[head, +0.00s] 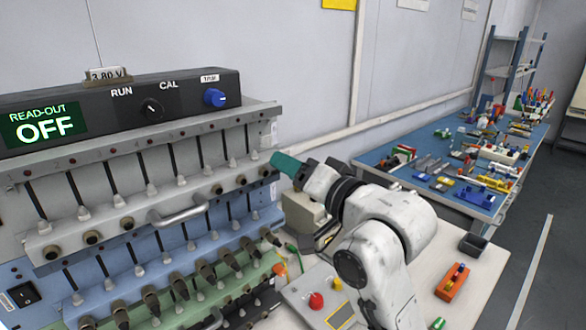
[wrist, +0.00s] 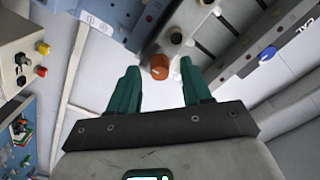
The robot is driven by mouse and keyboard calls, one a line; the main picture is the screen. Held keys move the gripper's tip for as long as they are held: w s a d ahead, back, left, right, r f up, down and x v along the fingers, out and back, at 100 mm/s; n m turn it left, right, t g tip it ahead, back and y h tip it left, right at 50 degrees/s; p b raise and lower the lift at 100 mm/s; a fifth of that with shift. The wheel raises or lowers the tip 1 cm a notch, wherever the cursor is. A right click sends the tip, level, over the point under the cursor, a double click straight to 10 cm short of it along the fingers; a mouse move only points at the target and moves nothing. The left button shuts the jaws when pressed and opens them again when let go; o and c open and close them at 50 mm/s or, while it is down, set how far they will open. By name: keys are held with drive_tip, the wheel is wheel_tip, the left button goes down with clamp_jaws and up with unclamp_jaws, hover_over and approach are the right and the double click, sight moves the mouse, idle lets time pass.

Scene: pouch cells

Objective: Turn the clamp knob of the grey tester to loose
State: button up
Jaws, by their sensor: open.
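The grey tester (head: 140,175) is the upper grey tier of the rack at left, with a row of dark sockets and a handle. In the wrist view an orange-red round knob (wrist: 160,66) sits at the end of a grey rail (wrist: 190,14), apparently the clamp knob. Its setting cannot be read. My gripper (head: 275,160) has teal fingers and is at the tester's right end, hiding the knob in the head view. In the wrist view my gripper (wrist: 160,66) is open, its fingers on either side of the knob, with visible gaps.
A black panel (head: 185,95) above has a read-out (head: 43,124) showing OFF, a black selector (head: 152,109) and a blue knob (head: 215,97). Blue and green tiers lie below. A control box with a red button (head: 316,300) stands under my arm. A cluttered blue bench (head: 385,160) is at right.

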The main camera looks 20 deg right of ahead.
clamp_jaws()
idle(0.4)
